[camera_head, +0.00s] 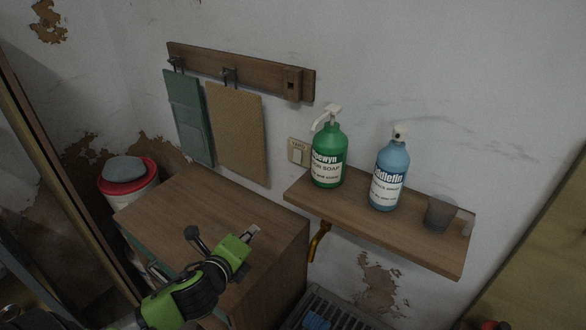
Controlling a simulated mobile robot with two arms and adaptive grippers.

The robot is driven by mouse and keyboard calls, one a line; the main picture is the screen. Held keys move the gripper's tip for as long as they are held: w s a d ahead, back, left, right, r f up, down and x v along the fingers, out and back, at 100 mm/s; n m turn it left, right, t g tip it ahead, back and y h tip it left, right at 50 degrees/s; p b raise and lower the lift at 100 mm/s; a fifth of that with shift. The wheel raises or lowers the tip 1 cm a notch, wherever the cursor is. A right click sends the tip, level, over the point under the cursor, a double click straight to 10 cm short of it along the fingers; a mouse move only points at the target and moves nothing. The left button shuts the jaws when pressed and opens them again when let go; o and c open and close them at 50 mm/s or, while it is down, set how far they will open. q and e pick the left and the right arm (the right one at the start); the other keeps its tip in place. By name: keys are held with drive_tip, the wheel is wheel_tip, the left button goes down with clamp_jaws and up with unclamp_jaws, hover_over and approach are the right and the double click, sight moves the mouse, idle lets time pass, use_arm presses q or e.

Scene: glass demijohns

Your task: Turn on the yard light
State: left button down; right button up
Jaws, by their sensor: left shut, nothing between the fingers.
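A small light switch (298,154) with a pale rocker and a label above it is on the wall, just left of the green soap bottle. The label looks like "YARD", but it is small and dim. My left gripper (252,233) is shut and empty, over the right part of the wooden cabinet top, below and left of the switch and apart from it. No lit lamp shows, and the room is dim. My right gripper is not in view.
A wooden shelf (418,238) holds a green pump bottle (327,158), a blue bottle (387,178) and a dark cup (439,212). A wooden cabinet (190,195) and a red-rimmed bucket (128,180) stand at left.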

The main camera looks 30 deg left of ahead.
use_arm(q)
drive_tip(key=w+r+m+t+h, duration=0.2)
drive_tip(key=w+r+m+h, duration=0.2)
drive_tip(key=m, duration=1.2)
drive_tip(key=w+r, duration=0.3)
drive_tip(key=r, duration=0.2)
drive_tip(key=shift+a+t+h, duration=0.3)
drive_tip(key=shift+a+t, duration=0.05)
drive_tip(key=shift+t, duration=0.05)
drive_tip(key=shift+w, duration=0.15)
drive_tip(key=p, duration=0.4)
approach(301, 163)
drive_tip(key=x, duration=0.5)
drive_tip(key=shift+a, duration=0.15)
drive_tip(key=shift+w+f+p, duration=0.3)
drive_tip(key=shift+w+p, duration=0.05)
drive_tip(key=shift+w, duration=0.35)
